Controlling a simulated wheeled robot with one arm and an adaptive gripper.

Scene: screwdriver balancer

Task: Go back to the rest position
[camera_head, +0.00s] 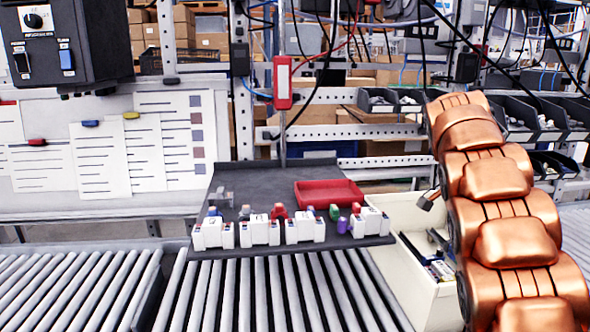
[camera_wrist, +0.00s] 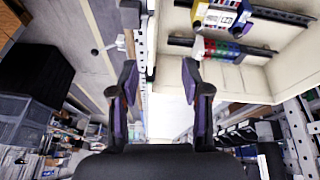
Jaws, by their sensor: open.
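My gripper (camera_wrist: 160,78) shows in the wrist view with its two dark fingers well apart and nothing between them. In the head view my copper arm fills the right side, and its gripper end cannot be made out. A red tool (camera_head: 283,83), probably the hanging screwdriver, hangs upright on a rod above the back of the dark work board (camera_head: 240,188). My arm is to the right of it and apart from it.
Several white blocks (camera_head: 305,229) line the board's front, with a red tray (camera_head: 330,193) behind. A cream bin (camera_head: 410,279) stands beside my arm. Rollers (camera_head: 270,290) run in front. The wrist view shows a cream surface (camera_wrist: 265,75) with coloured parts (camera_wrist: 222,50) on dark rails.

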